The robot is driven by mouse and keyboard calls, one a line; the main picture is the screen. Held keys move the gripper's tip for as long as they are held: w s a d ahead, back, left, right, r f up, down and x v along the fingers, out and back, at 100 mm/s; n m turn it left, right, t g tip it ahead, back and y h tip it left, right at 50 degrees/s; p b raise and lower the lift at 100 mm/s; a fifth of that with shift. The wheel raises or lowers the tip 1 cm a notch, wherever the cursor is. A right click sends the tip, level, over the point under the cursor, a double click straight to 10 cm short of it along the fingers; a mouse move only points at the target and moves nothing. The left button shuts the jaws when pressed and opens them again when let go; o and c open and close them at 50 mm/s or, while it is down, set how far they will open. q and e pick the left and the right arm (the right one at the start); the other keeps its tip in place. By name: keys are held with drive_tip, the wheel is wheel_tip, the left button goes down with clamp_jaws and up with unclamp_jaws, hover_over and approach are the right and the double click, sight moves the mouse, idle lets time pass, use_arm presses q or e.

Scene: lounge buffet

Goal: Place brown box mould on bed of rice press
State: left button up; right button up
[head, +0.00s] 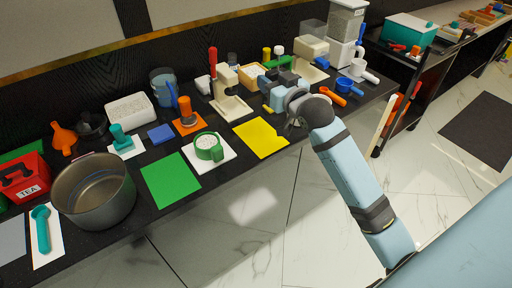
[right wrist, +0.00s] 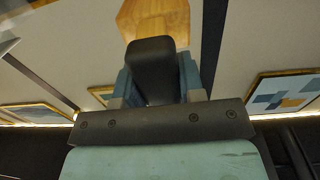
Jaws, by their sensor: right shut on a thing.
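The brown box mould (head: 251,76), a tan wooden box with pale content inside, shows in the head view just left of my right gripper's fingertips. My right gripper (head: 268,84) comes in from the right and is shut on the box mould's near right side. In the right wrist view, a brown wooden surface (right wrist: 155,16) shows beyond the dark finger. The rice press, with a beige post and a red lever, stands left of the box mould. Its flat pale bed (head: 233,107) is bare. I cannot tell whether the box mould touches the counter. My left gripper is not in view.
A yellow sheet (head: 261,138), a green cup (head: 208,147) on a white card and a green sheet (head: 171,180) lie along the counter's front. A blue bucket (head: 164,86) stands left of the press. Orange and blue scoops (head: 332,96) lie right of my gripper.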

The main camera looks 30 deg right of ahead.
drive_tip(key=shift+w+d+f+b, duration=0.25)
drive_tip(key=shift+d+f+b, duration=0.15)
drive_tip(key=shift+b, duration=0.1)
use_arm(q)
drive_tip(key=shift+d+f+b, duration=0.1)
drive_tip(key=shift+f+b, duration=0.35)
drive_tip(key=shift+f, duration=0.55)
use_arm(e)
drive_tip(key=shift+w+d+r+n+y, duration=0.15)
drive_tip(key=shift+d+r+n+y, duration=0.15)
drive_tip(key=shift+r+y, duration=0.15)
wheel_tip(320, 180, down, 16)
drive_tip(key=b, duration=0.3)
drive_tip(key=shift+b, duration=0.35)
wheel_tip(320, 180, down, 4)
drive_tip(key=shift+r, duration=0.15)
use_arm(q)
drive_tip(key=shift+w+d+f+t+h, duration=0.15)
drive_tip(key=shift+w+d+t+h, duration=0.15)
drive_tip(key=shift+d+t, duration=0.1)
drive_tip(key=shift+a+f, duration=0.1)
use_arm(e)
drive_tip(key=o, duration=1)
drive_tip(key=shift+f, duration=0.2)
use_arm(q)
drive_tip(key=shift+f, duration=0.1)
